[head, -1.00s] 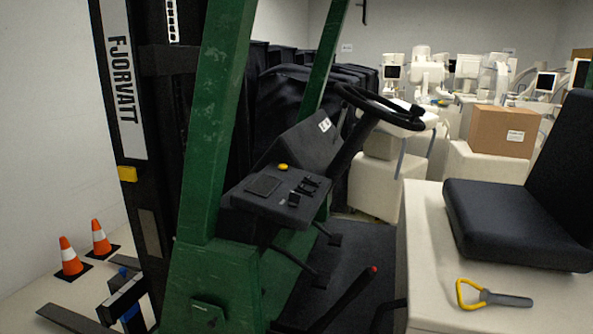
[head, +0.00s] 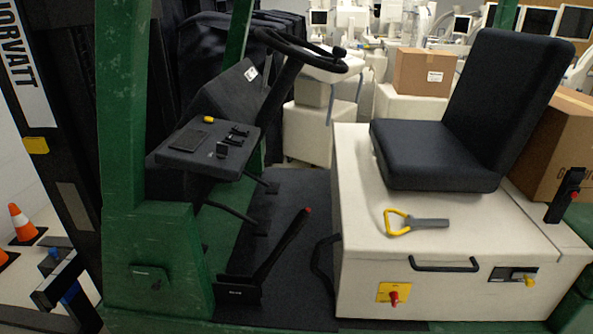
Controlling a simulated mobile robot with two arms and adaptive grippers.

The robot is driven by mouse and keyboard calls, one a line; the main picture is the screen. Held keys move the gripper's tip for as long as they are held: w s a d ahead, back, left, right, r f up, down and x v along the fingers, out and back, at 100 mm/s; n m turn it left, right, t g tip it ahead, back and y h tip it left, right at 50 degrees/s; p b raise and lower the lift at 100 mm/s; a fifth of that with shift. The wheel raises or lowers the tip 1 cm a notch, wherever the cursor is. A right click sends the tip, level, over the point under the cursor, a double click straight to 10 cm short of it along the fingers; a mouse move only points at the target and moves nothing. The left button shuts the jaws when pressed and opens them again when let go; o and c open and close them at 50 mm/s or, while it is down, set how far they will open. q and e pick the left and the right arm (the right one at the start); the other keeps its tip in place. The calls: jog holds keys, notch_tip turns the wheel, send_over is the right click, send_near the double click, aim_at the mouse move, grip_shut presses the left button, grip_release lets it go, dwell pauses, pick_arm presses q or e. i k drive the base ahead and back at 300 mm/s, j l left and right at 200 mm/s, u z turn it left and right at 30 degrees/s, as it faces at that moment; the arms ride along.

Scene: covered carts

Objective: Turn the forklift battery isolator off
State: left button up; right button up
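The forklift's cream battery box (head: 365,240) stands under the black seat. On its side, low down, is a yellow plate (head: 384,287) with a red knob (head: 394,298), which looks like the battery isolator. Its switch position is too small to read. Further right on the same side is a dark panel (head: 503,275) with a small yellow part (head: 529,280).
A yellow-handled grey tool (head: 398,222) lies on the box top. A black handle (head: 445,265) is on the side. The black seat (head: 425,155), steering wheel (head: 300,50), red-tipped lever (head: 285,245) and green frame (head: 160,245) surround the footwell. Cones (head: 22,222) stand left.

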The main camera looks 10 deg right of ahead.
aim_at(394, 295)
jog(key=z, duration=1.15)
